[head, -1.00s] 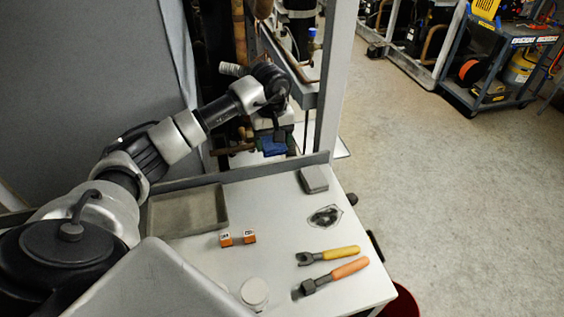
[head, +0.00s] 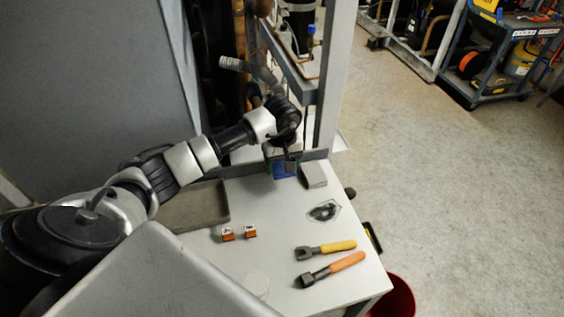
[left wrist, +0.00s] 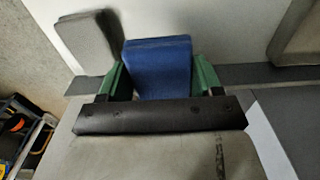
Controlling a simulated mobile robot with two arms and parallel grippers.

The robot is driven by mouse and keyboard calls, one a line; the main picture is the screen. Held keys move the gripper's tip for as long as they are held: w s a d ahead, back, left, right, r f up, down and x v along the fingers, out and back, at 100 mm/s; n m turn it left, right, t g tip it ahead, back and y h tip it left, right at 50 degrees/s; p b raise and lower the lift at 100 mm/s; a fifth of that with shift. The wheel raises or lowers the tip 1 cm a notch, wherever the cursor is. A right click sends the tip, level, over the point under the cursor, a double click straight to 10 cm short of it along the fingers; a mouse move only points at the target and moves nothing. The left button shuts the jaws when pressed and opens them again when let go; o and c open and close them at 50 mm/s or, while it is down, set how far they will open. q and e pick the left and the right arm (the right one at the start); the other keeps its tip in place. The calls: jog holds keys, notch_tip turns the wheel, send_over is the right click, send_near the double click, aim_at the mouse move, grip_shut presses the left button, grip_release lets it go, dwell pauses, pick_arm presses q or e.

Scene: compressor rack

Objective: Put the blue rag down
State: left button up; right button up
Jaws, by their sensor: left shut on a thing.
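The blue rag (head: 284,169) is a folded blue block at the back of the white table (head: 285,220). My left gripper (head: 282,165) is shut on it, low near the table's back edge, just left of a grey block (head: 313,174). In the left wrist view the rag (left wrist: 158,68) sits between the green fingers of my left gripper (left wrist: 160,80), with the grey block (left wrist: 85,40) beside it. I cannot tell whether the rag touches the table. My right gripper is not in view.
A grey tray (head: 222,203) lies left of the rag. A rack post (head: 336,80) rises behind. The table's middle is clear.

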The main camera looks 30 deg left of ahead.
aim_at(282, 164)
pick_arm(q)
jog(key=shift+f+b, duration=0.35)
jog(key=shift+f, duration=0.15)
jog(key=o, duration=1.1)
jog(key=shift+r, duration=0.15)
jog(key=shift+o, duration=0.2)
jog(key=shift+r+p, duration=0.45)
jog(key=shift+p, duration=0.2)
jog(key=shift+r, duration=0.35)
notch_tip(282, 164, up, 11)
jog(key=b, duration=0.3)
jog(key=shift+r, duration=0.1)
